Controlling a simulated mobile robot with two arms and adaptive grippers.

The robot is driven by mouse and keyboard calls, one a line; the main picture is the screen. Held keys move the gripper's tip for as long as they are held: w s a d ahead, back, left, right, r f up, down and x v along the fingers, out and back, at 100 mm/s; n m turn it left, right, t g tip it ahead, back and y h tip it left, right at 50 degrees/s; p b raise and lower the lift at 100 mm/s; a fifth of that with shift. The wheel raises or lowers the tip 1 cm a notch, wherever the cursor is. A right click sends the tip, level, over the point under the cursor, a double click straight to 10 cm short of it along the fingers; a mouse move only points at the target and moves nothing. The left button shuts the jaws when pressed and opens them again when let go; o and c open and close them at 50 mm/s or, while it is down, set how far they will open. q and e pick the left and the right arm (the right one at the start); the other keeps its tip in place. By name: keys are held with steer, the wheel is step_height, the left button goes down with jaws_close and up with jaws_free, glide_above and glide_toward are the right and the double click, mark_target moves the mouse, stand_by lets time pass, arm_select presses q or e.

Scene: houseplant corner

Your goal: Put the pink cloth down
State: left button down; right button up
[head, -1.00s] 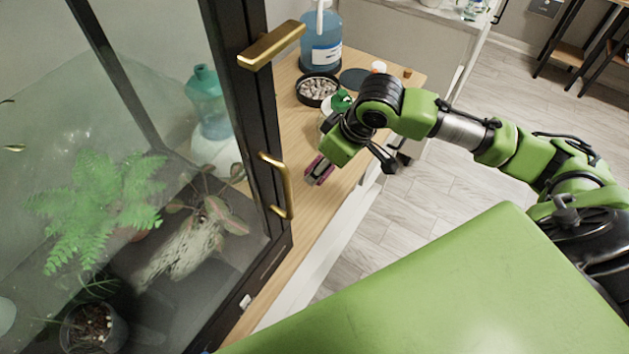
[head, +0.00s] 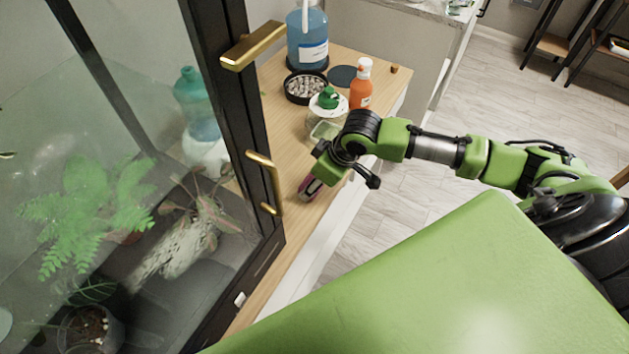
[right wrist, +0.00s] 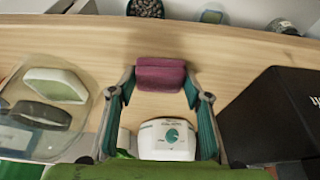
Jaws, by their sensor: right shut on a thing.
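My right gripper (head: 310,188) is over the wooden tabletop (head: 287,150), close to its front edge. It is shut on the pink cloth (head: 308,190), of which only a small part shows in the head view. In the right wrist view the cloth (right wrist: 161,75) is a folded dark-pink roll between the two fingertips of the gripper (right wrist: 160,84), with bare wood around it. I cannot tell whether the cloth touches the wood. My left gripper is not in view.
The glass cabinet's brass handle (head: 264,180) is close on the left.

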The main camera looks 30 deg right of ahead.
steer(key=o, duration=1.1)
steer(key=shift+f, duration=0.1)
steer(key=shift+c, duration=0.2)
steer(key=v, duration=1.2)
steer(key=shift+w+d, duration=0.1)
